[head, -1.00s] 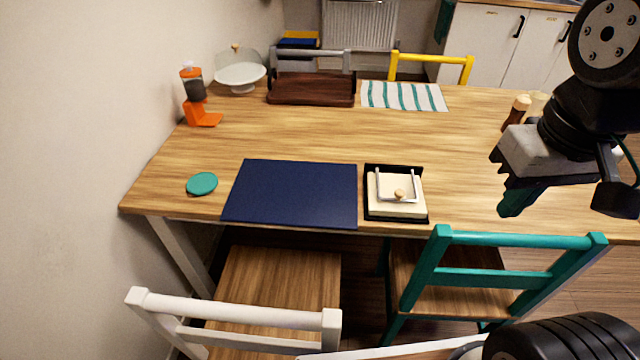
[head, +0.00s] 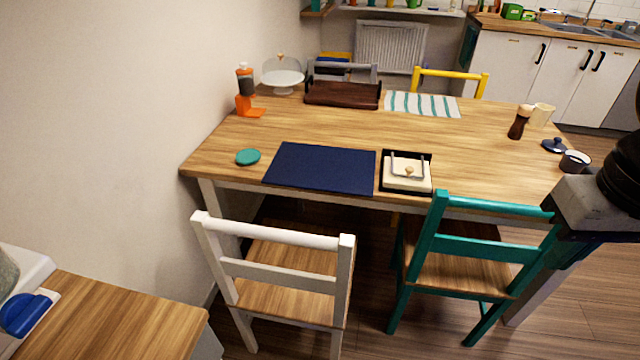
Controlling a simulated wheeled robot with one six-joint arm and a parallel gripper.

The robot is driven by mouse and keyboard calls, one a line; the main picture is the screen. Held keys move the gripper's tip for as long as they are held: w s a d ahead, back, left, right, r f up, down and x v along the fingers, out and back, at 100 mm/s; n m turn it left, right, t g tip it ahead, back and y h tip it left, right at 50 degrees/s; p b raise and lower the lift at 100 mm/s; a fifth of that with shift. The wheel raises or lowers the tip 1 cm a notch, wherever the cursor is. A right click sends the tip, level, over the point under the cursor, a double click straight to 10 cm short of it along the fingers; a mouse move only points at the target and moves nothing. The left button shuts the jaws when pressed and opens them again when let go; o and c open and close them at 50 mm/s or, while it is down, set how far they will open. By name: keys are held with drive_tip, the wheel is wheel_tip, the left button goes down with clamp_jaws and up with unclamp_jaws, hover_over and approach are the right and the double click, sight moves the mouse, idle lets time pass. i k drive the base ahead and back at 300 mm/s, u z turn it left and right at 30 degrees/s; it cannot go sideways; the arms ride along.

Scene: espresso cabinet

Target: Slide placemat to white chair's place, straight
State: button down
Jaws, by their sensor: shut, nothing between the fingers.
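The navy blue placemat (head: 322,167) lies flat on the wooden table (head: 330,128) along its near edge, at the left. It looks straight to that edge and is behind the white chair (head: 282,237), a little to the right of the chair's middle. The white chair stands at the near side of the table, left of the teal chair (head: 470,250). My gripper is at the right edge of the picture, apart from the placemat; its fingertips are cut off or hidden.
A striped mat (head: 422,104), brown wooden tray (head: 343,94) and orange grinder (head: 247,92) are farther back. A wooden counter (head: 110,315) is at the lower left.

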sight(347, 171)
drive_tip(key=u, duration=0.55)
drive_tip(key=i, duration=0.9)
drive_tip(key=z, duration=0.05)
